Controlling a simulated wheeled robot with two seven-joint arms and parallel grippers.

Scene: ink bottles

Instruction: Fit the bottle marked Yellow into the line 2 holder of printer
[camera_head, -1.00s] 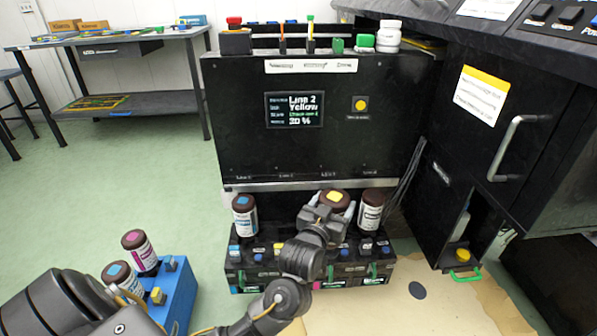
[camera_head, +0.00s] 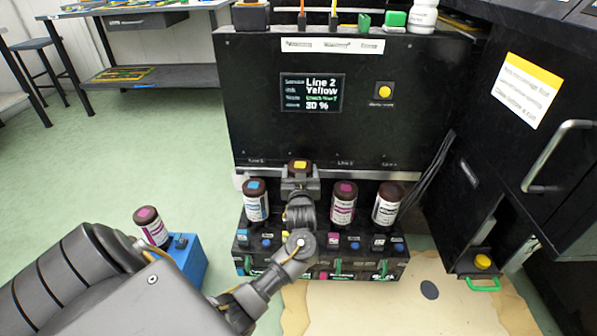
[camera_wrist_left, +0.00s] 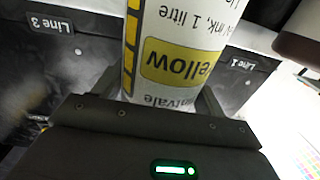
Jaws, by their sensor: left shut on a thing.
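My left gripper (camera_head: 300,186) is shut on the Yellow bottle (camera_head: 299,166), which has a dark cap with a yellow top. In the left wrist view the bottle (camera_wrist_left: 180,60) shows its yellow label upside down, between the Line 3 and Line 1 signs. The bottle stands roughly upright above the gap between the blue-topped and magenta-topped bottles. Its cap shows higher in the picture than theirs. The gripper hides its base, so I cannot tell if it touches the holder. The printer (camera_head: 335,125) screen reads Line 2 Yellow, 30 %. My right gripper is not in view.
A blue-topped bottle (camera_head: 256,203), a magenta-topped bottle (camera_head: 343,205) and a dark-capped bottle (camera_head: 387,207) stand in the black holder row (camera_head: 370,266). A blue rack (camera_head: 190,265) with a magenta-topped bottle (camera_head: 150,228) is at left, partly behind my arm.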

